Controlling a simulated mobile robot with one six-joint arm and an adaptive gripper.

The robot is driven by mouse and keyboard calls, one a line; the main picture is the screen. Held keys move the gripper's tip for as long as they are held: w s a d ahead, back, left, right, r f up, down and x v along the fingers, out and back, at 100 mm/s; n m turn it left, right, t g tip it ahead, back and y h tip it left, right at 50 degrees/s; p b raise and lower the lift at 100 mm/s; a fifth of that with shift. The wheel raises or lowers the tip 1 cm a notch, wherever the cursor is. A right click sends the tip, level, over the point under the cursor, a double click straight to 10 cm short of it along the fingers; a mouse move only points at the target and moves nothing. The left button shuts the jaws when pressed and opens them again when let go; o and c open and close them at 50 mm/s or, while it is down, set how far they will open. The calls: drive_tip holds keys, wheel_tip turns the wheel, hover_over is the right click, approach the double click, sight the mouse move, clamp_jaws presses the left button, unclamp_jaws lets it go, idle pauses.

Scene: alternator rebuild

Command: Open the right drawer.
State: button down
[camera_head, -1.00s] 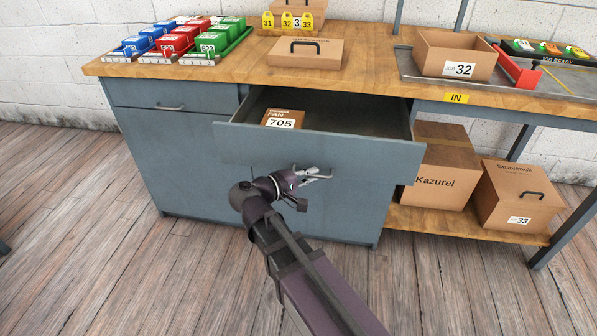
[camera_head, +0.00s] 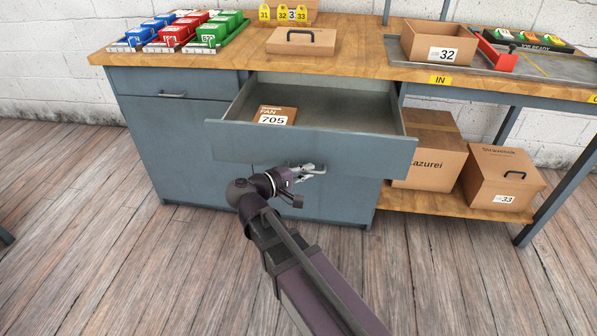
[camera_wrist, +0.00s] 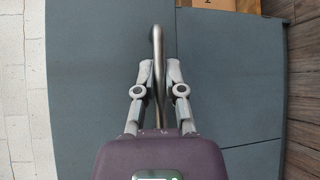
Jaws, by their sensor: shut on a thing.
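The right drawer (camera_head: 355,152) is pulled well out of the blue-grey cabinet, and its inside shows. A brown box labelled FAN 705 (camera_head: 275,115) lies in its left part. My gripper (camera_head: 312,170) is at the drawer's front, shut on its handle. In the wrist view the metal bar handle (camera_wrist: 158,45) runs between the two fingers of my gripper (camera_wrist: 158,75). The drawer front (camera_wrist: 228,75) fills much of that view.
The left drawer (camera_head: 172,84) is closed. The wooden worktop (camera_head: 235,66) holds coloured bins (camera_head: 185,32), a lidded box (camera_head: 301,41) and an open box numbered 32 (camera_head: 440,44). Cartons (camera_head: 502,175) stand on the lower shelf at right. The plank floor is clear.

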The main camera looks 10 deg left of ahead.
drive_tip(key=shift+s+d, duration=0.15)
drive_tip(key=shift+s, duration=0.05)
drive_tip(key=c, duration=0.7)
unclamp_jaws()
drive_tip(key=shift+a, duration=0.25)
